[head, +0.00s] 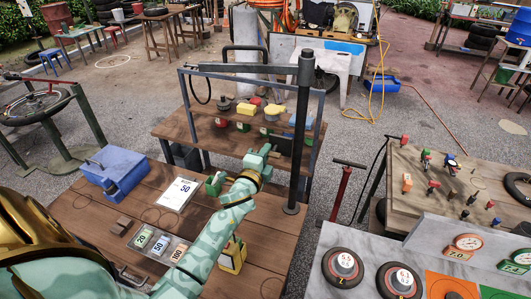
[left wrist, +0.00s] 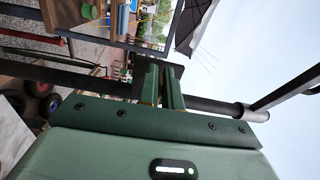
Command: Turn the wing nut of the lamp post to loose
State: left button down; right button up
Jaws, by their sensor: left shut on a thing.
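The dark lamp post (head: 299,140) stands upright on the wooden bench, with a horizontal arm (head: 250,68) reaching left from its top. My left gripper (head: 273,153) is at the left side of the post, about mid-height. In the left wrist view, the two green fingers (left wrist: 163,88) are close together at a dark block (left wrist: 178,71) by the post (left wrist: 215,105). The gripper is shut on the wing nut, which is mostly hidden between the fingers. My right gripper is not in view.
A raised shelf (head: 190,119) with small coloured items stands behind. A marble-topped table with wheels (head: 345,265) is at the right.

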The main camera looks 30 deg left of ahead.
pick_arm(q)
jog(key=c, duration=1.6)
grip_release()
jog(key=shift+s, duration=0.15)
jog(key=b+v, duration=0.1)
jog(key=v, duration=1.5)
jog(key=shift+d, duration=0.15)
